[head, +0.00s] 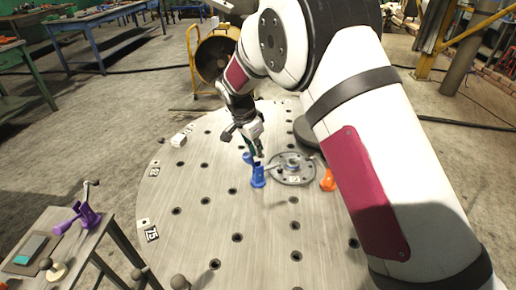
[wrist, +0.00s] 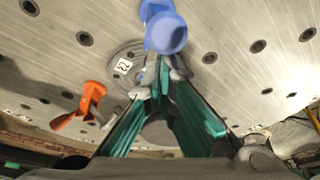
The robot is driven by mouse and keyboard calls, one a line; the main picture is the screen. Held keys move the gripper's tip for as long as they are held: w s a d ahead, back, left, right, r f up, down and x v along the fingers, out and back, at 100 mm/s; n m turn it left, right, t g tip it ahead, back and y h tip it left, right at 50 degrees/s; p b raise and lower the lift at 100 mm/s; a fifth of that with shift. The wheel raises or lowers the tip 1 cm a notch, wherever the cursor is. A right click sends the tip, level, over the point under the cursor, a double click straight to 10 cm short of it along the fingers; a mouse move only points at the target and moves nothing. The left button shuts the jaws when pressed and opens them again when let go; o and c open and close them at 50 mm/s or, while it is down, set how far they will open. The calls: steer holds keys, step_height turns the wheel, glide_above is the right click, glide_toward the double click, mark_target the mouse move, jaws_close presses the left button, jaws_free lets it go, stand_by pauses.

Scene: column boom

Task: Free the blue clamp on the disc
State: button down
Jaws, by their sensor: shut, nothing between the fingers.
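The grey disc (head: 284,177) lies on the round, perforated metal table, and part of it also shows in the wrist view (wrist: 112,60). The blue clamp (head: 258,177) stands at the disc's left edge in the head view. In the wrist view the blue clamp (wrist: 166,34) is at top centre, its rounded end just beyond my fingertips. My gripper (head: 257,158) is shut and empty, pointing down close to the blue clamp; its teal fingers (wrist: 162,75) converge below the clamp in the wrist view. Whether they touch it I cannot tell. An orange clamp (head: 328,180) is at the disc's right side.
A purple clamp (head: 84,216) stands on a small side table at lower left, with a dark flat item (head: 31,249) nearby. A small white block (head: 178,140) sits at the round table's left edge. The front of the round table is mostly clear.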

steer(key=shift+s+a+f+t+h, duration=0.15)
steer(key=shift+s+a+t+h, duration=0.15)
steer(key=shift+a+h, duration=0.3)
steer(key=shift+s+a+f+t+h, duration=0.2)
steer(key=shift+s+a+h, duration=0.2)
steer(key=shift+a, duration=0.25)
steer(key=shift+s+a+f+t+h+b, duration=0.3)
steer(key=shift+a+t+h+b, duration=0.1)
steer(key=shift+a+h, duration=0.15)
steer(key=shift+s+a+f+t+h+b, duration=0.3)
steer(key=shift+a+f+h+b, duration=0.1)
steer(key=shift+a+h, duration=0.15)
steer(key=shift+s+a+f+t+h+b, duration=0.3)
steer(key=shift+a+h+b, duration=0.1)
steer(key=shift+a+h, duration=0.15)
steer(key=shift+d, duration=0.1)
